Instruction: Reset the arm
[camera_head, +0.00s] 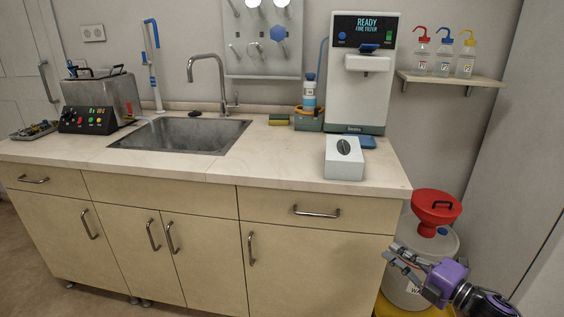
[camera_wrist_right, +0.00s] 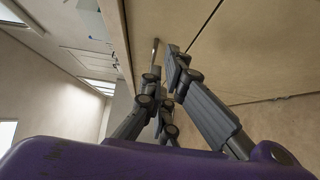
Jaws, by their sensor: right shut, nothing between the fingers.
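My right gripper (camera_head: 392,254) is at the lower right of the head view, below counter height, by the right end of the cabinet (camera_head: 318,255) and in front of the white waste drum (camera_head: 405,290). It is empty and touches nothing that I can make out. Its fingers also show in the right wrist view (camera_wrist_right: 163,60), with purple housing below them and the beige cabinet front beyond. My left gripper is in neither view.
A red funnel (camera_head: 436,206) tops the drum. The counter (camera_head: 250,175) holds a sink (camera_head: 180,135), a white box (camera_head: 344,160), a water purifier (camera_head: 362,80) and a control unit (camera_head: 88,120). Wash bottles (camera_head: 444,58) stand on a shelf (camera_head: 450,79). The floor at left is clear.

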